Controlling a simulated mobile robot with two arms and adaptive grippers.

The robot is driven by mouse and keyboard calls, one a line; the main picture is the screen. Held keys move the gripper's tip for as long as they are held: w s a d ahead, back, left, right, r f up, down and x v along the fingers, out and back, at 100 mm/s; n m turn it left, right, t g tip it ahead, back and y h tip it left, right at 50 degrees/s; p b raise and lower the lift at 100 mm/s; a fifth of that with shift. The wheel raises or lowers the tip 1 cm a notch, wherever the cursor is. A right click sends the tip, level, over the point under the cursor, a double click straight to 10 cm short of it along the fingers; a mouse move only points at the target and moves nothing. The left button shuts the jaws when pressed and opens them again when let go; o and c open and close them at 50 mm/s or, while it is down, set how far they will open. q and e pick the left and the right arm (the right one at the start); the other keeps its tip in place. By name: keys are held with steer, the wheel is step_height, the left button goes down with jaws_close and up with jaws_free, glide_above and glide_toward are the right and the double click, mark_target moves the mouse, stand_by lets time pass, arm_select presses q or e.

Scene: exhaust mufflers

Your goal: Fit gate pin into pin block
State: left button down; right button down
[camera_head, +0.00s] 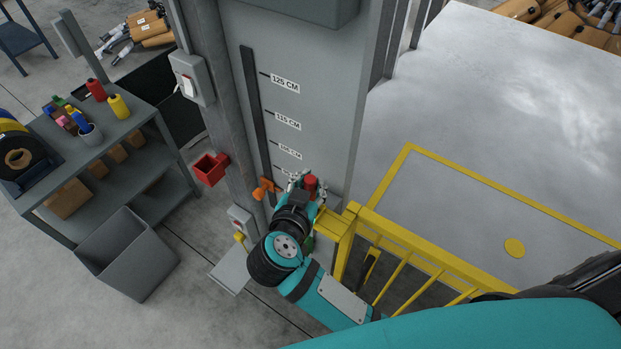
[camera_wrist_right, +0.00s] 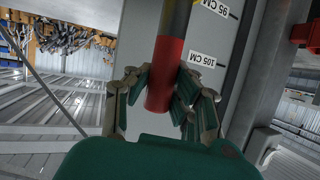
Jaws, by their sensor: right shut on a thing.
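The gate pin (camera_head: 311,184) shows as a red cylinder between the fingers of my right gripper (camera_head: 308,188). In the right wrist view the gate pin (camera_wrist_right: 165,75) has a red grip with a yellow and grey shaft beyond it. The fingers of my right gripper (camera_wrist_right: 166,92) are closed around the red part. The gripper is in front of the grey panel with height marks, near the yellow gate (camera_head: 390,235). A yellow block (camera_head: 334,222) at the gate's end is just below; I cannot tell whether it is the pin block. My left gripper is out of view.
A red bracket (camera_head: 210,168) and an orange handle (camera_head: 263,188) are on or near the grey post (camera_head: 222,110). A grey cart (camera_head: 115,140) with bottles and a grey bin (camera_head: 128,255) stand at the left. The floor inside the yellow line at right is clear.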

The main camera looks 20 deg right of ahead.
steer(key=shift+f, duration=1.8)
steer(key=c, duration=1.1)
jaws_free()
steer(key=shift+s, duration=0.1)
steer(key=v, duration=1.2)
steer(key=shift+f+b, duration=0.15)
steer(key=shift+b, duration=0.15)
